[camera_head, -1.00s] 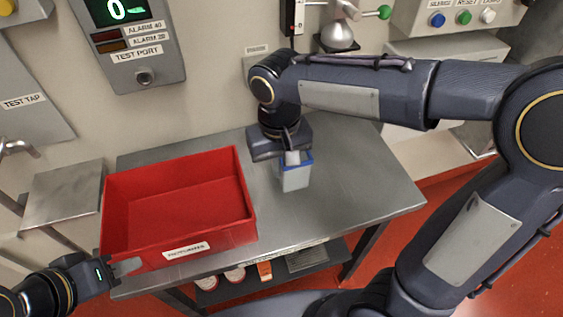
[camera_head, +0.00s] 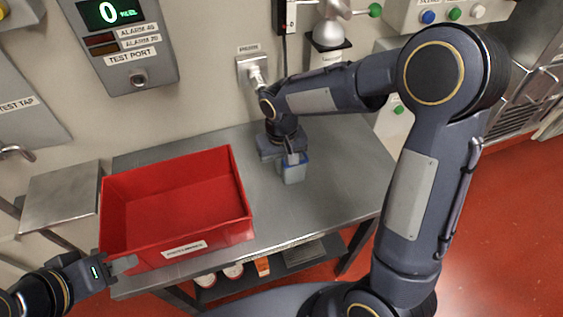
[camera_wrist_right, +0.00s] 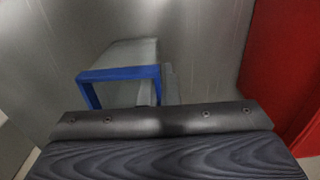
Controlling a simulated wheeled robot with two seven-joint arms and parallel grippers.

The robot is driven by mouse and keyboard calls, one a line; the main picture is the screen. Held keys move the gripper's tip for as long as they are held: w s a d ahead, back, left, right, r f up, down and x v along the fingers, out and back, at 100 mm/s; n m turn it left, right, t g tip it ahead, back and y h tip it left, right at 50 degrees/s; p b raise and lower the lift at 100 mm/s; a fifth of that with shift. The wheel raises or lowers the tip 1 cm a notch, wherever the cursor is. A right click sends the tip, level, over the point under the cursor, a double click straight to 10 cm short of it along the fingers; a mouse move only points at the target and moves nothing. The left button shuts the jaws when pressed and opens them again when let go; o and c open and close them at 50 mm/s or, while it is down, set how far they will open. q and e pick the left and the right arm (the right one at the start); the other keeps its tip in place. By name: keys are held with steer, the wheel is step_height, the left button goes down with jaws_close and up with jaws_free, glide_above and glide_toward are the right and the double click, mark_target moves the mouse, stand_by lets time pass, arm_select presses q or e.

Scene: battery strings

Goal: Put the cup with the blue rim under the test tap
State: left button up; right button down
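The cup with the blue rim (camera_head: 294,174) is a pale, square-mouthed cup over the metal table, right of the red tray. My right gripper (camera_head: 292,158) is at its rim, with a light finger reaching down into the mouth. In the right wrist view the cup (camera_wrist_right: 121,73) sits against the gripper (camera_wrist_right: 160,96), a grey finger close outside its wall; the gripper looks shut on that wall. The test tap (camera_head: 18,152) is a bent metal spout at the far left edge. My left gripper (camera_head: 124,265) is near the tray's front left corner; its finger gap is unclear.
The red tray (camera_head: 220,232) takes up the table's left part. A metal plate (camera_head: 60,196) is at the left, right of and below the tap. The metal table (camera_head: 330,185) is bare around the cup. A wall unit with a test port (camera_head: 125,40) hangs behind.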

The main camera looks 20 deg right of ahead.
steer(key=shift+f, duration=0.15)
steer(key=c, duration=2.1)
jaws_free()
steer(key=o, duration=0.4)
